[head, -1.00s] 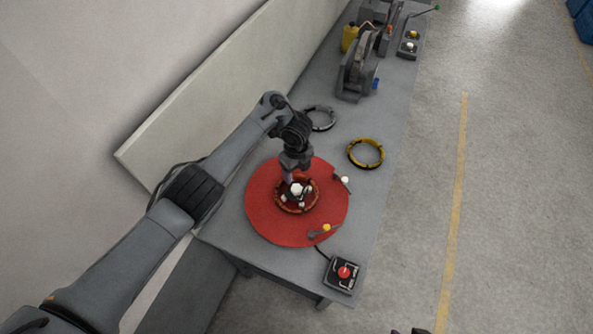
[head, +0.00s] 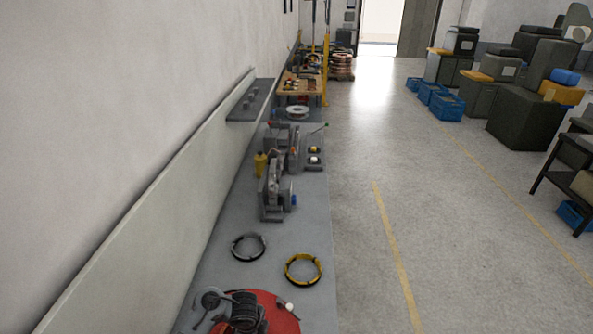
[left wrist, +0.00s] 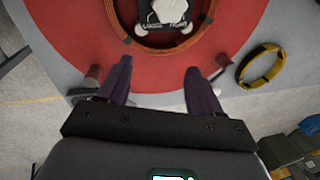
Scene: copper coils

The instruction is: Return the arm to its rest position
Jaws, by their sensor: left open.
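My left arm's wrist end (head: 238,308) shows at the bottom of the head view, over the red round mat (head: 282,318). Its fingers are below the frame there. In the left wrist view my left gripper (left wrist: 158,82) is open, with nothing between its fingers. Beyond the fingertips, a copper-brown ring (left wrist: 122,32) lies on the red mat (left wrist: 72,45) around a light-coloured hub (left wrist: 168,12). The fingers are apart from the ring. My right gripper is not in view.
A yellow-and-black ring (head: 303,269) and a grey ring (head: 248,246) lie on the bench (head: 313,215). A grey machine (head: 272,190) and a yellow bottle (head: 261,165) stand farther back. A low wall panel (head: 170,235) runs along the left.

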